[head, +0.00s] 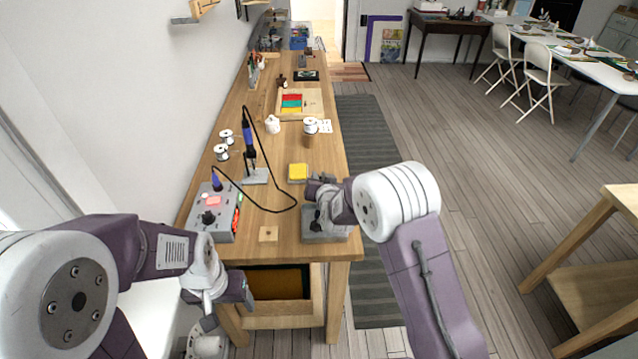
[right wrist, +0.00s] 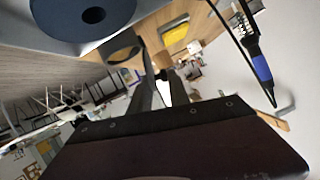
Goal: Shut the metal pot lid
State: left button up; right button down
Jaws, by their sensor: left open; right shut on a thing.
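The metal pot looks like a grey block (head: 338,232) at the near right corner of the wooden bench. In the right wrist view, a dark blue-grey disc (right wrist: 60,18) with a round centre, probably the lid, fills the top left, and a grey round opening (right wrist: 122,48) shows beyond it. I cannot tell the lid's angle. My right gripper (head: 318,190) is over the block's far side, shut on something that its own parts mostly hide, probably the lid. My left gripper (head: 248,292) is open and empty, low in front of the bench's near edge.
A control box (head: 213,222) with lit buttons stands left of the block. A soldering iron (head: 250,140) stands in its holder, its black cable looping over the bench. A yellow sponge (head: 298,172) and small wooden square (head: 268,234) lie nearby. Bare bench separates them.

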dwell(0.4)
jog(key=c, duration=1.3)
grip_release()
jog(key=shift+a, duration=0.1)
jog(key=v, duration=0.9)
jog(key=shift+b, duration=0.3)
jog(key=shift+r, duration=0.1)
